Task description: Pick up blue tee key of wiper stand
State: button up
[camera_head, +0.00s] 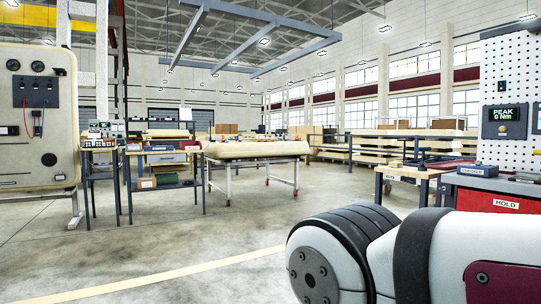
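I cannot make out a blue tee key or surely tell a wiper stand in this view. A small dark upright item (417,150) stands on a wooden-topped bench (408,171) at the right; it is too small to tell what it is. My gripper is out of view. Only part of my arm shows, large at the lower right, and it hides what lies behind it.
A red cabinet (500,203) marked HOLD and a pegboard with a torque display (504,113) stand at the right. A beige-topped trolley (258,149) is mid-floor. A control panel (38,135) and small benches (160,155) are left. The front-left floor is clear.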

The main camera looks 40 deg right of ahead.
aim_at(422, 168)
jog(key=z, duration=1.8)
jog(key=u, duration=0.5)
jog(key=l+u, duration=0.1)
jog(key=u, duration=0.85)
jog(key=k+u, duration=0.1)
jog(key=u, duration=0.85)
jog(key=k+u, duration=0.1)
jog(key=u, duration=0.85)
jog(key=k+l+u, duration=0.2)
jog(key=k, duration=0.15)
jog(key=z, duration=3.05)
